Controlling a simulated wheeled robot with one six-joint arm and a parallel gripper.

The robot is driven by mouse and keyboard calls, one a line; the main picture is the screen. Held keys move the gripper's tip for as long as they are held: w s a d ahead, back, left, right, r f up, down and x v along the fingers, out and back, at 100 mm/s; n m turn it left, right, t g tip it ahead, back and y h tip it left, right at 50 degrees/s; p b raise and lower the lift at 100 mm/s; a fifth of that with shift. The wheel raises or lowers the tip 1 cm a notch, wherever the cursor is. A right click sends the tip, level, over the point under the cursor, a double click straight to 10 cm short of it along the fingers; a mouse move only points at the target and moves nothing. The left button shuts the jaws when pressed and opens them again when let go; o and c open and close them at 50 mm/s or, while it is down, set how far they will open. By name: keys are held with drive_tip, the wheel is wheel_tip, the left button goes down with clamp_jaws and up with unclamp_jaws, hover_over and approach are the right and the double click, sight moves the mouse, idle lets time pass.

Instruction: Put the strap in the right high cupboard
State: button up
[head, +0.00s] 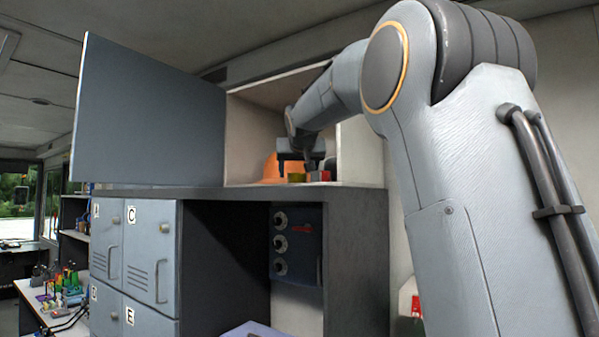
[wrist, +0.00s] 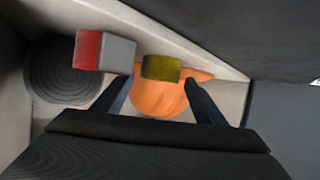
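A small olive-yellow block, which looks like the strap (head: 297,177), is at the front of an open high cupboard (head: 252,125). It also shows in the wrist view (wrist: 161,67), between and just beyond my fingertips. My gripper (head: 298,167) is inside the cupboard, pointing down over the strap. In the wrist view my gripper (wrist: 157,82) has its two fingers spread, with a gap on each side of the strap. I cannot tell whether the strap touches the cupboard floor. The cupboard's grey door (head: 150,115) stands open at the left.
An orange helmet-like thing (wrist: 160,99) lies behind the strap. A red and white box (wrist: 104,51) is close beside it, and a dark ridged round thing (wrist: 52,72) is in the corner. Grey lockers (head: 150,250) stand below at the left.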

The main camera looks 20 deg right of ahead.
drive_tip(key=shift+r, duration=0.2)
drive_tip(key=b+v, duration=0.4)
drive_tip(key=v, duration=0.8)
drive_tip(key=shift+b, duration=0.35)
drive_tip(key=shift+d, duration=0.1)
